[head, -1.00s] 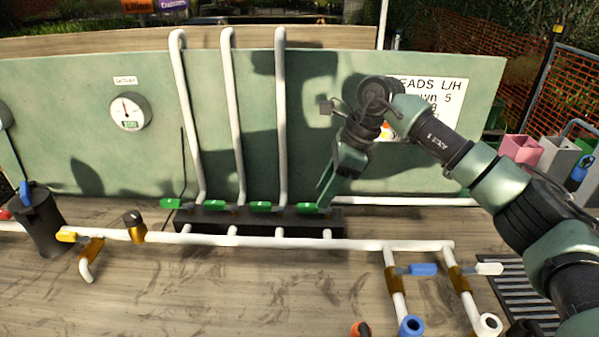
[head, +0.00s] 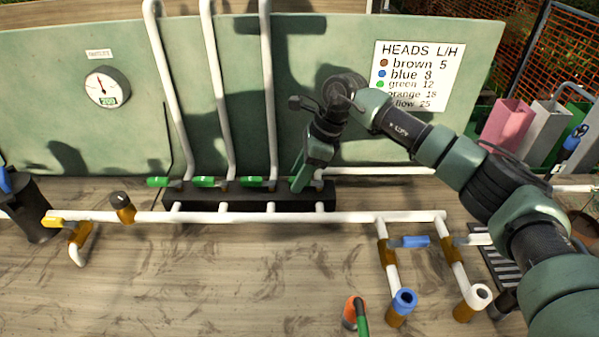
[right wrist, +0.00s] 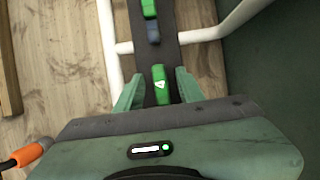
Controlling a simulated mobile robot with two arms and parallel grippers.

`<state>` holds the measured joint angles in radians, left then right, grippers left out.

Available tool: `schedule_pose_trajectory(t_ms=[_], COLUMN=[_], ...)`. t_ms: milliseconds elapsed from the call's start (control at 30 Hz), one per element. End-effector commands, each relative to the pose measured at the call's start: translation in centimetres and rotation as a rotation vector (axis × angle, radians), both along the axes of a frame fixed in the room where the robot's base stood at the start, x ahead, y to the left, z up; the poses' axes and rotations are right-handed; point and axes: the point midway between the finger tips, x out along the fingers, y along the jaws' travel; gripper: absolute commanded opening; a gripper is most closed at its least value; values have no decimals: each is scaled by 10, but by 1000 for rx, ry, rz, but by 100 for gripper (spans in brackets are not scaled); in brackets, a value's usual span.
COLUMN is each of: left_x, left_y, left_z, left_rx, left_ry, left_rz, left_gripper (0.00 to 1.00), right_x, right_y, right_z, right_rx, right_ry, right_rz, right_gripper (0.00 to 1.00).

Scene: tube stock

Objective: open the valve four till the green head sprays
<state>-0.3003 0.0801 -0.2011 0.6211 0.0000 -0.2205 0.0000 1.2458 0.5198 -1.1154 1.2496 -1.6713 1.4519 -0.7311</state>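A black manifold (head: 250,197) carries a row of green valve handles, among them the left one (head: 160,182), a second (head: 204,181) and a third (head: 252,182). My right gripper (head: 300,182) is at the rightmost valve and mostly covers its handle in the head view. In the right wrist view, the right gripper (right wrist: 159,88) is open, with a green handle (right wrist: 160,83) between its fingers and a gap on each side. The handle's white mark is too small to read. No spray shows. My left gripper is out of view.
A pressure gauge (head: 107,88) and a heads sign (head: 419,75), listing green as 12, are on the green board (head: 60,125). White pipes rise behind the manifold. A blue-handled valve (head: 408,242) and an orange fitting (head: 350,312) are in front. Bare wood lies at front left.

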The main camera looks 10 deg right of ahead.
Motion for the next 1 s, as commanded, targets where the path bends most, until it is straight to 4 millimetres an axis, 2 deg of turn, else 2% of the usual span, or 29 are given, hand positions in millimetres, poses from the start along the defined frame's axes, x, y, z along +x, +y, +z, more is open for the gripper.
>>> schedule_pose_trajectory(t_ms=[133, 167, 200, 300, 1000], left_x=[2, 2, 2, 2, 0], left_y=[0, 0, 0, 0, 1], left_z=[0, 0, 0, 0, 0], left_rx=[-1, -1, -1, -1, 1], left_ry=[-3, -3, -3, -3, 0], left_rz=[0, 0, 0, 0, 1], left_gripper=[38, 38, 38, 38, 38], right_x=[0, 0, 0, 0, 1], right_y=[0, 0, 0, 0, -1], right_z=[0, 0, 0, 0, 1], right_rx=[0, 0, 0, 0, 0], right_ry=[0, 0, 0, -1, -1], right_rz=[0, 0, 0, 0, -2], right_gripper=[38, 35, 24, 0, 0])
